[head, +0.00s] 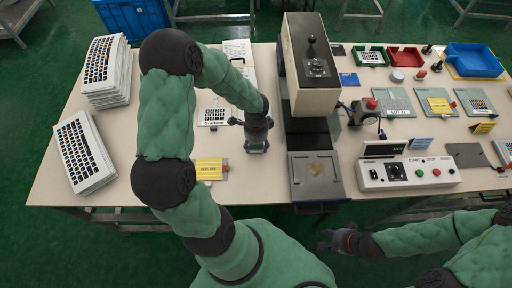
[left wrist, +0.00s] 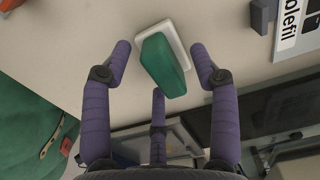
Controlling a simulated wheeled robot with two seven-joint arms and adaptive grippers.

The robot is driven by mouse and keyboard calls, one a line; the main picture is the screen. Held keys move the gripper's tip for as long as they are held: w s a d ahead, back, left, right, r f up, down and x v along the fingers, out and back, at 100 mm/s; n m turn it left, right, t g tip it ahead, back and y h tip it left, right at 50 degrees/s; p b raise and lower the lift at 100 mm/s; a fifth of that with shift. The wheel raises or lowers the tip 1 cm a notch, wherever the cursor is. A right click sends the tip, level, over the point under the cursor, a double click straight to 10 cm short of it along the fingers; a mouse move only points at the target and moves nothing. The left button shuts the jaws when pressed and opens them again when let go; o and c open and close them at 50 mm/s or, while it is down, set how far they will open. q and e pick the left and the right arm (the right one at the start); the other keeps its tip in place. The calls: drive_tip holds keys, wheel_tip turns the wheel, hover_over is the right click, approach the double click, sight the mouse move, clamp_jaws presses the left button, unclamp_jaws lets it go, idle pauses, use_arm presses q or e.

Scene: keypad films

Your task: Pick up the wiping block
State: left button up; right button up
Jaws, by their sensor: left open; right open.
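The wiping block (left wrist: 165,62) is a green block on a white base, lying on the pale table in the left wrist view. My left gripper (head: 256,138) is open, with its purple fingers spread around the block from above. Gaps show between the side fingers and the block, and the third finger's tip is close to its near end. In the head view the gripper mostly hides the block. My right gripper (head: 340,241) is open and empty, off the table's front edge.
A press-like machine (head: 311,75) with a metal plate (head: 315,176) stands right of the left gripper. A control box (head: 408,174) is further right. Keypad stacks (head: 84,152) lie at left, and a yellow label (head: 209,169) lies left of the gripper.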

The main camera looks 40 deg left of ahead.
use_arm(q)
clamp_jaws()
idle(0.4)
drive_tip(key=shift+r+p, duration=0.3)
drive_tip(key=shift+r, duration=0.2)
wheel_tip(320, 180, up, 2)
drive_tip(key=shift+r+p, duration=0.15)
drive_tip(key=shift+p, duration=0.4)
drive_tip(key=s+d+r+p, duration=0.2)
drive_tip(key=s+d+r, duration=0.6)
drive_tip(key=d, duration=0.3)
drive_tip(key=shift+d+r+p, duration=0.25)
drive_tip(key=shift+r+p, duration=0.15)
drive_tip(key=shift+r, duration=0.4)
